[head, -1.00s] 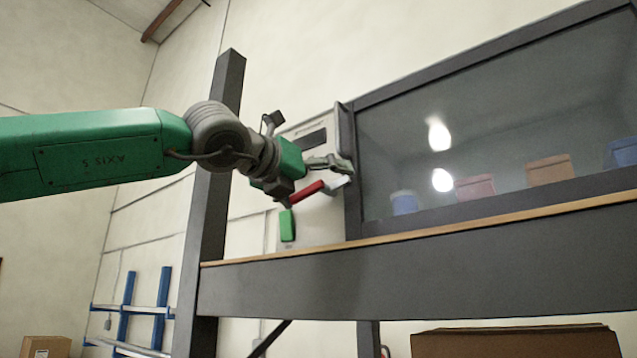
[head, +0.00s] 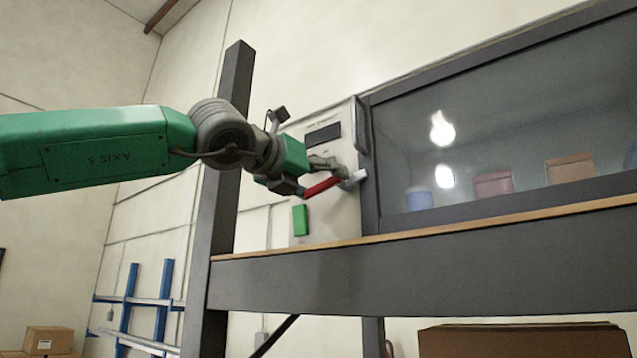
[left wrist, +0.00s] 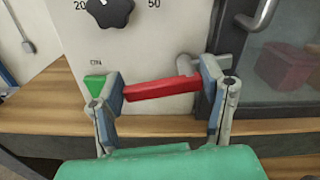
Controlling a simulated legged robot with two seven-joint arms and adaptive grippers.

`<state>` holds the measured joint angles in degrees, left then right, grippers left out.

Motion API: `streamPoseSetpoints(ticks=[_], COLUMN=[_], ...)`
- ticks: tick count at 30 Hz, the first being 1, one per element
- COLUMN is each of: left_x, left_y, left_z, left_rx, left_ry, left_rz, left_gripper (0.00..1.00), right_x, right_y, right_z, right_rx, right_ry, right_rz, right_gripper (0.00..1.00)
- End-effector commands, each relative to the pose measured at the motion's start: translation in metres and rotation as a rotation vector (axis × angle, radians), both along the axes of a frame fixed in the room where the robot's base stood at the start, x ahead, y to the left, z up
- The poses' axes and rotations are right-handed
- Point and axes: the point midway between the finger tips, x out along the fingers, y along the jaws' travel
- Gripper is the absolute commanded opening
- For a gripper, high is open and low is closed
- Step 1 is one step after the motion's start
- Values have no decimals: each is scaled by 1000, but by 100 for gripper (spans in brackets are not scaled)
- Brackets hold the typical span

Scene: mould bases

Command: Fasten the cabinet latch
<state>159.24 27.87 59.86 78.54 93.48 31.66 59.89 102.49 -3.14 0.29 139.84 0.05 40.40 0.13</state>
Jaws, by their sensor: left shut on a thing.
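The latch shows as a red bar-shaped handle (head: 320,187) with a light grey end piece (head: 354,178) at its right, beside the cabinet door's left frame. My left gripper (head: 325,182) reaches in from the left and is shut on the red handle. In the left wrist view the red handle (left wrist: 160,89) lies nearly level between the two fingers, one at each end. The glass-fronted cabinet door (head: 372,190) appears closed against the light panel (head: 335,215). My right gripper is not in view.
A green block (head: 300,220) is on the panel below the handle. A black knob (left wrist: 110,10) is above it in the wrist view. A vertical door pull (head: 360,125) is close to my fingers. A wooden ledge (head: 450,222) runs below, and a dark post (head: 225,150) stands behind my wrist.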

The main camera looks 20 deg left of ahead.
Motion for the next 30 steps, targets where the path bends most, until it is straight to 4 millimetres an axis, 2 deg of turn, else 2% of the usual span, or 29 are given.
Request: streamPoseSetpoints(ticks=[3, 6, 17, 18, 20, 30], left_x=[4, 4, 5, 5, 5, -2], left_y=[1, 2, 2, 2, 2, 2], left_z=[2, 4, 0, 0, 0, 5], left_rx=[98, 175, 226, 226, 225, 221], left_ry=[-22, -49, -67, -67, -67, -75], left_rz=[6, 6, 8, 8, 8, 7], left_gripper=[36, 35, 35, 68, 85, 85], right_x=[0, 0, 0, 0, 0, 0], right_y=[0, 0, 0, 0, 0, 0], right_z=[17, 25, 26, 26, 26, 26], right_rx=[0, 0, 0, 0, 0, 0], right_ry=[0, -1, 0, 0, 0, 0], right_rz=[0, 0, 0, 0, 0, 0], right_gripper=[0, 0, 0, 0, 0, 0])
